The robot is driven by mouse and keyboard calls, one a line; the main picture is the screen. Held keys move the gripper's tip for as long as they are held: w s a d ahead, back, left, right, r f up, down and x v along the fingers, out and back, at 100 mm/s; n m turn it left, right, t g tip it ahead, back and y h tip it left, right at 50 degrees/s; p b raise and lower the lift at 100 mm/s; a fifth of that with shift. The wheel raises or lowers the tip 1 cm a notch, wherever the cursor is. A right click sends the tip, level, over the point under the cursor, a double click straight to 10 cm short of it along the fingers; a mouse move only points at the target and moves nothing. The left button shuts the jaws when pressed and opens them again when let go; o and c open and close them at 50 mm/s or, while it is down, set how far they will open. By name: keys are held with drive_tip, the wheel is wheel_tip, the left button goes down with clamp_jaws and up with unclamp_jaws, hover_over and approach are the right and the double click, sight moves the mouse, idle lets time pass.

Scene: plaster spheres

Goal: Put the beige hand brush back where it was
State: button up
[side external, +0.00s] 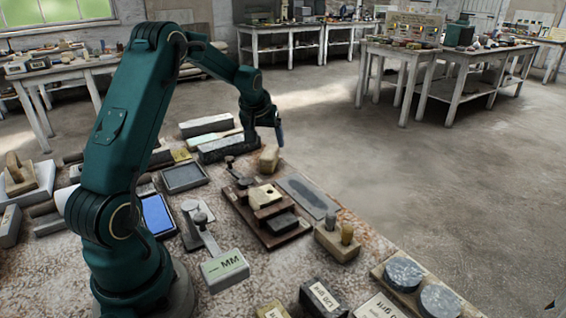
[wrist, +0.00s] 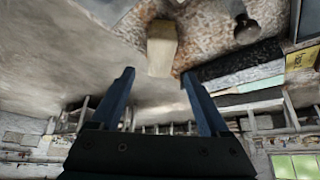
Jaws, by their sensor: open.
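The beige hand brush (side external: 269,159) appears to be the small pale block standing near the far edge of the stone-topped bench. It also shows in the wrist view (wrist: 161,48), beyond the fingertips and roughly in line with the space between them. My gripper (side external: 280,136) is just above and slightly right of it in the side view, pointing down. In the wrist view its two blue fingers (wrist: 158,73) are spread wide with nothing between them. The brush looks apart from the fingers. Its underside is hidden.
A dark rough block (side external: 221,147) lies left of the brush. A wooden rack (side external: 265,213) with small blocks and a grey slab (side external: 309,195) lie nearer. Open floor (side external: 400,185) lies beyond the bench edge.

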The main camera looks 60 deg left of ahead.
drive_tip(key=s+d+r+m+h, duration=0.15)
drive_tip(key=s+d+r, duration=0.35)
drive_tip(key=d+r, duration=0.6)
drive_tip(key=s+d+f+m+t+h, duration=0.1)
drive_tip(key=s+d+f+m+h, duration=0.2)
drive_tip(key=s+d+m, duration=0.4)
drive_tip(key=s+d, duration=0.8)
drive_tip(key=d, duration=0.1)
drive_tip(key=shift+s+d, duration=0.4)
drive_tip(key=o, duration=0.3)
drive_tip(key=shift+m, duration=0.25)
drive_tip(key=shift+o, duration=0.2)
drive_tip(key=w+r+n+g+h, duration=0.1)
drive_tip(key=w+r+n+h, duration=0.2)
drive_tip(key=w+r+n, duration=1.1)
wheel_tip(320, 180, down, 13)
drive_tip(key=d+n, duration=0.1)
drive_tip(key=n, duration=0.2)
drive_tip(key=shift+s+d+f+n+g+y, duration=0.15)
drive_tip(key=shift+s+d+n+g+y, duration=0.05)
drive_tip(key=shift+s+n+g+y, duration=0.15)
